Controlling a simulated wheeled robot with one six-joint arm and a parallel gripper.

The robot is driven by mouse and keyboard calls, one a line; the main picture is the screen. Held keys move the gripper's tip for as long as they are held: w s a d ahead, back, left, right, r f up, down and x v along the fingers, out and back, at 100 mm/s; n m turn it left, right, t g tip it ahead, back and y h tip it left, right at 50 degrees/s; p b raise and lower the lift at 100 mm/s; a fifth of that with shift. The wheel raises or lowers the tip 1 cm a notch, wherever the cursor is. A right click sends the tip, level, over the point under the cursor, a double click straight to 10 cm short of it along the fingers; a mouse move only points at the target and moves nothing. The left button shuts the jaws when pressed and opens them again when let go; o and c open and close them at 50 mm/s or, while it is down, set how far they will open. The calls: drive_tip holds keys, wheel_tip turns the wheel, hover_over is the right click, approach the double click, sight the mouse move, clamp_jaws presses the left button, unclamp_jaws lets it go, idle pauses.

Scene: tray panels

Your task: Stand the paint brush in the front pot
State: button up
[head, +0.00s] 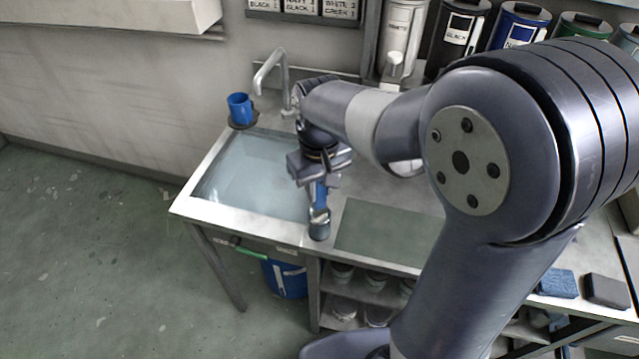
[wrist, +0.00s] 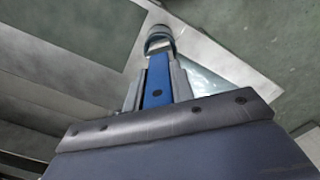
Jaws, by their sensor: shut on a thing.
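My gripper (head: 319,182) is shut on the blue handle of the paint brush (head: 321,194), over the bench by the right edge of the sink. The brush points down, close to upright.
A blue mug (head: 240,108) stands on a dark round base at the back left. The sink (head: 258,178) is left of my gripper, with the tap (head: 284,78) behind. A flat green panel (head: 388,232) lies to the right. Several paint cans line the back.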

drive_tip(key=shift+f, duration=0.1)
drive_tip(key=o, duration=1.1)
drive_tip(key=shift+c, duration=0.2)
wheel_tip(320, 180, up, 11)
drive_tip(key=shift+f, duration=0.1)
idle(0.4)
wheel_tip(320, 180, down, 11)
drive_tip(key=shift+s+r, duration=0.1)
drive_tip(key=shift+r, duration=0.05)
wheel_tip(320, 180, up, 2)
drive_tip(key=shift+r+p, duration=0.2)
drive_tip(key=shift+p, duration=0.7)
drive_tip(key=shift+r+p, duration=0.45)
drive_tip(key=shift+r, duration=0.3)
